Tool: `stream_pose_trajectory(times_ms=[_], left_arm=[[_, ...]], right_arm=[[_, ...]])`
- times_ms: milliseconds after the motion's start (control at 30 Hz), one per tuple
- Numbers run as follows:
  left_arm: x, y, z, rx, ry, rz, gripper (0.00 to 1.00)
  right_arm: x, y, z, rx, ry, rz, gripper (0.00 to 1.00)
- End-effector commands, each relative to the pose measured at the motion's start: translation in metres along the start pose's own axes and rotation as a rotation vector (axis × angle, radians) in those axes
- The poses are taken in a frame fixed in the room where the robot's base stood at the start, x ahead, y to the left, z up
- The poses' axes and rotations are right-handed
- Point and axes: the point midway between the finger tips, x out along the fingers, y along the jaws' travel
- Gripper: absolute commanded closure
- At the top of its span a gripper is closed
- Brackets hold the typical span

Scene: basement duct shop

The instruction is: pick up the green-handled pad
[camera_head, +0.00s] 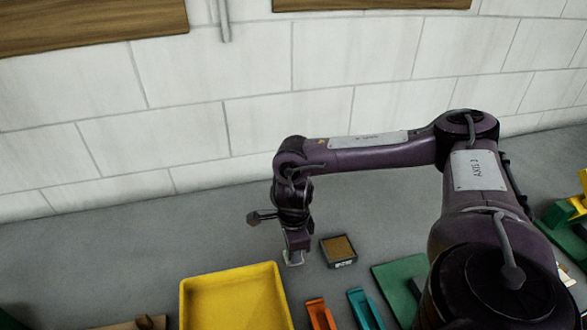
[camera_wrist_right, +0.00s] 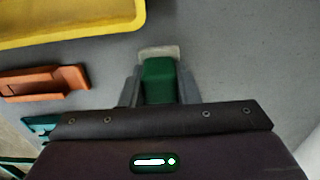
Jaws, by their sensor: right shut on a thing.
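The green-handled pad (camera_wrist_right: 158,82) is between the fingers of my right gripper (camera_wrist_right: 160,88) in the right wrist view. Its handle is green, and a pale grey pad edge shows beyond the fingertips. In the head view my right gripper (camera_head: 295,247) points down, shut on the pad, whose pale end (camera_head: 293,259) shows just below the fingers. I cannot tell whether the pad touches the grey surface. My left gripper is not in view.
A yellow tray (camera_head: 228,295) lies in front of the gripper. A dark box with a brown top (camera_head: 338,248) sits close to its right. Orange (camera_head: 320,313) and teal (camera_head: 364,309) pieces and a green board (camera_head: 392,279) lie nearer. A white block wall (camera_head: 180,120) stands behind.

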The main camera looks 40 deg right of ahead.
Motion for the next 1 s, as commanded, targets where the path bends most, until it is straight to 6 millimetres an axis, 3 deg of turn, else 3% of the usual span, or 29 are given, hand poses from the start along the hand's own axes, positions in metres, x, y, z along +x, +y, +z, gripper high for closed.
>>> stream_pose_trajectory(times_ms=[167,300,500,700,1000], left_arm=[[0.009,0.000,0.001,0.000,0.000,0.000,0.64],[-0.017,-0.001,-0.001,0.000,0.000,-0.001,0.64],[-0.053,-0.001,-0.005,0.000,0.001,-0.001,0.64],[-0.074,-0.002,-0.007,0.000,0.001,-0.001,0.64],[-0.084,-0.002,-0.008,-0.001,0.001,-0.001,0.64]], right_arm=[[-0.036,-0.001,0.001,-0.001,-0.004,-0.005,0.94],[-0.085,-0.001,0.001,-0.002,-0.003,-0.005,0.94],[-0.132,-0.001,0.001,-0.002,-0.002,-0.005,0.94],[-0.162,0.000,0.001,-0.002,-0.001,-0.003,0.94],[-0.177,0.000,0.000,-0.002,-0.001,0.001,0.94]])
